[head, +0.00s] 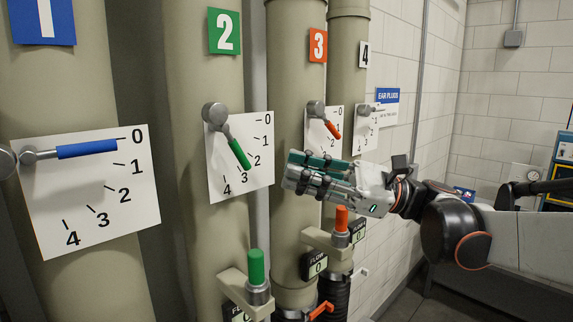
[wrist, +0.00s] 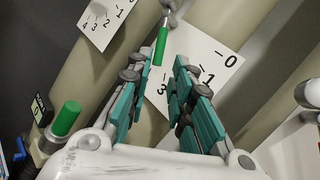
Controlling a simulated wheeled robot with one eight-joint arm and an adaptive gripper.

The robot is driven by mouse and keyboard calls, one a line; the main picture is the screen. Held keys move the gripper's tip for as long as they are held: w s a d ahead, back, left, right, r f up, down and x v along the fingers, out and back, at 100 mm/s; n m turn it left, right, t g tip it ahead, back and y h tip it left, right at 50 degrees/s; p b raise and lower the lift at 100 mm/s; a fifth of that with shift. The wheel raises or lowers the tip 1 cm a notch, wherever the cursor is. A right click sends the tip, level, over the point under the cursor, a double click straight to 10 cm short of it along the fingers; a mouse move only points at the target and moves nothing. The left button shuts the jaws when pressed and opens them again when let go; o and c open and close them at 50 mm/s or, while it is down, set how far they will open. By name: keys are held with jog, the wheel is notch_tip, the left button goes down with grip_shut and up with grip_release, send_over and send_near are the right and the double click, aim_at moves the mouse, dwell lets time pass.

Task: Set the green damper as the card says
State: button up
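The green damper lever (head: 239,154) hangs from a grey pivot on pipe 2, over a white dial (head: 219,178) marked 0 to 4. It slants down to the right, pointing about between 2 and 3. My gripper (head: 294,172) is to the right of the dial, pointing left. In the wrist view the gripper (wrist: 156,72) is open, with a gap between its teal fingers. The green lever (wrist: 161,46) shows beyond the gap, apart from the fingers. The 2 is hidden behind a finger there. I see no readable card giving a setting.
A blue lever (head: 87,149) on pipe 1 is at 0. Orange lever (head: 333,129) is on pipe 3, and a fourth dial (head: 366,138) is behind. Below stand a green-topped knob (head: 257,268) and an orange-topped one (head: 341,219), with flow displays. An ear plugs sign (head: 387,104) hangs behind.

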jog(key=v, duration=0.3)
jog(key=s+f+n+t+h+b, duration=0.1)
jog(key=s+f+t+h+b, duration=0.3)
jog(key=f, duration=0.7)
jog(key=s+d+f+n+g+h+b, duration=0.1)
jog(key=f+h+b, duration=0.2)
jog(key=f+b, duration=0.55)
jog(key=s+f+n+t+h+b, duration=0.1)
jog(key=s+f+t+h+b, duration=0.15)
jog(key=f, duration=1.05)
jog(key=s+d+f+n+t+h+b, duration=0.1)
jog(key=s+d+f+n+h+b, duration=0.1)
jog(key=d+f, duration=0.4)
jog(key=s+d+f+n+t+h+b, duration=0.1)
jog(key=d+f+n+h+b, duration=0.3)
jog(key=f, duration=0.6)
jog(key=s+d+f+n+t+h+b, duration=0.1)
jog(key=s+d+f+n+h+b, duration=0.2)
jog(key=d+f+b, duration=0.4)
notch_tip(320, 180, down, 2)
jog(key=shift+s+d+f+h, duration=0.15)
jog(key=shift+s+d+h, duration=0.4)
jog(key=shift+h, duration=0.6)
